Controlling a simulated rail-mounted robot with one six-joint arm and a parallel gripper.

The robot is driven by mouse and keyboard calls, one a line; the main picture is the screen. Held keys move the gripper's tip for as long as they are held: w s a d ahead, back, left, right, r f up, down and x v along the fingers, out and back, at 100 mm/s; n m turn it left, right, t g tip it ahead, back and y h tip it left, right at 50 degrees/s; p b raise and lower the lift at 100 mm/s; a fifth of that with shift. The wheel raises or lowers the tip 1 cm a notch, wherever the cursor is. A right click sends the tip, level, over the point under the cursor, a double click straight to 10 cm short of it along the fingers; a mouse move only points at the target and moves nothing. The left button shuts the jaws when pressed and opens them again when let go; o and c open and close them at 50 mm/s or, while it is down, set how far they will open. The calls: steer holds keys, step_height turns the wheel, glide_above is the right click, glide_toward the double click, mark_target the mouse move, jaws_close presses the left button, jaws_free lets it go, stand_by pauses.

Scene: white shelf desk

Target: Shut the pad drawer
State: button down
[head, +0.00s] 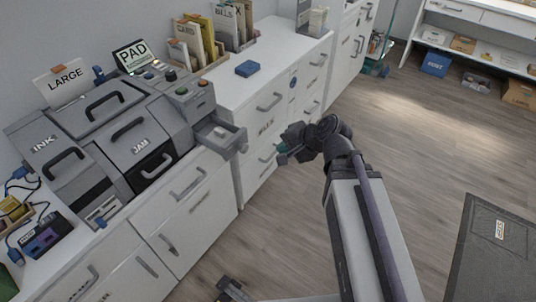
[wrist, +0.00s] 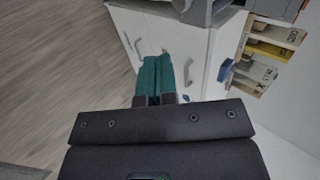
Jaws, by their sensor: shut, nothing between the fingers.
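The pad drawer is a small grey drawer (head: 222,136) pulled out at the right end of the grey printer (head: 130,150), over the counter's front edge. Its tray looks hollow, and its contents are too small to make out. My gripper (head: 279,154) is in front and to the right of the drawer, apart from it. In the wrist view its two teal fingers (wrist: 154,78) are shut together with nothing between them. A grey part (wrist: 207,12) shows at the top of the wrist view; I cannot tell whether it is the drawer.
A PAD sign (head: 133,55) stands behind the printer's button panel. White cabinets with handles (head: 187,183) stand below. The wood floor (head: 420,150) to the right is mostly clear.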

steer(key=w+a+r+b+x, duration=0.1)
steer(key=b+x, duration=0.5)
steer(key=x, duration=0.6)
steer(key=shift+w+a+r+b, duration=0.2)
steer(key=shift+w+a+b, duration=0.05)
steer(key=shift+a+b, duration=0.2)
